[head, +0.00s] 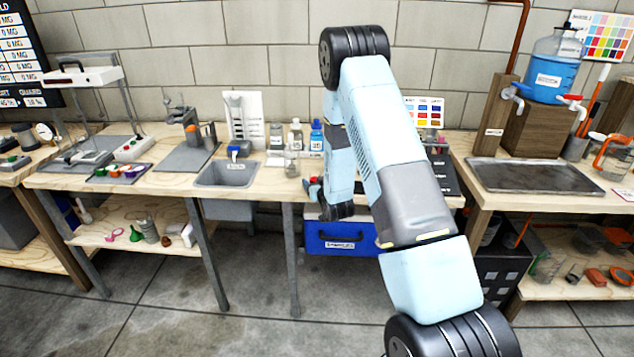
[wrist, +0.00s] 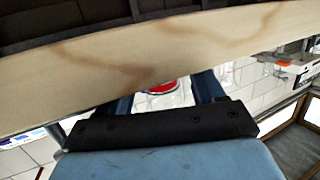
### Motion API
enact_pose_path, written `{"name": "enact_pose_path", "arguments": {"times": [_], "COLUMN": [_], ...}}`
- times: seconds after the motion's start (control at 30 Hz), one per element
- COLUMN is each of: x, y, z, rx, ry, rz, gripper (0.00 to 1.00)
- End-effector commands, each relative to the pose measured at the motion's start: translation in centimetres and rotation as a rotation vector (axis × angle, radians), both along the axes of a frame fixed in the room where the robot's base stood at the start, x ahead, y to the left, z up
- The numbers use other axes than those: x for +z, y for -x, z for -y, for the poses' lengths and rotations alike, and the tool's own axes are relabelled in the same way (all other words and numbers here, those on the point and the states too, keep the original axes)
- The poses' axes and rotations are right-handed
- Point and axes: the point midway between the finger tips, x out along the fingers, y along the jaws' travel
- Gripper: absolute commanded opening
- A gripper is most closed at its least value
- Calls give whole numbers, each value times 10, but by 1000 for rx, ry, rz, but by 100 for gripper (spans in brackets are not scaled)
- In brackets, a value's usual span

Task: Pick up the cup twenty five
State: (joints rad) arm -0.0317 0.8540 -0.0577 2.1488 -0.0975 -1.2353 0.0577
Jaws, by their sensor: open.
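My gripper (head: 314,190) is at the front edge of the middle bench, low beside the wood top and partly hidden by my arm. In the wrist view my gripper (wrist: 166,84) shows two dark blue fingers spread apart. A small round red thing with a pale rim (wrist: 162,88) shows between them; I cannot tell if it touches them. No label reading twenty five is legible. Several small cups with coloured rims (head: 122,170) sit on a dark tray at the bench's left. A clear glass vessel (head: 292,167) stands near the bottles.
The wood bench edge (wrist: 130,55) crosses the wrist view close to my fingers. A grey sink (head: 226,173) is left of my gripper. A blue box (head: 335,238) is below the bench. A metal tray (head: 535,177) lies on the right bench.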

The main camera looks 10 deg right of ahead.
Motion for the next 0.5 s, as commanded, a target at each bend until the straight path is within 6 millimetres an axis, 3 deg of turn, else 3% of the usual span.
{"name": "enact_pose_path", "arguments": {"times": [0.13,0.37,0.5], "x": [-2,-2,-2], "y": [-10,-11,-11], "z": [-1,-1,-1], "rx": [0,0,0], "ry": [0,0,0], "rz": [0,0,0], "gripper": [68,68,56]}}
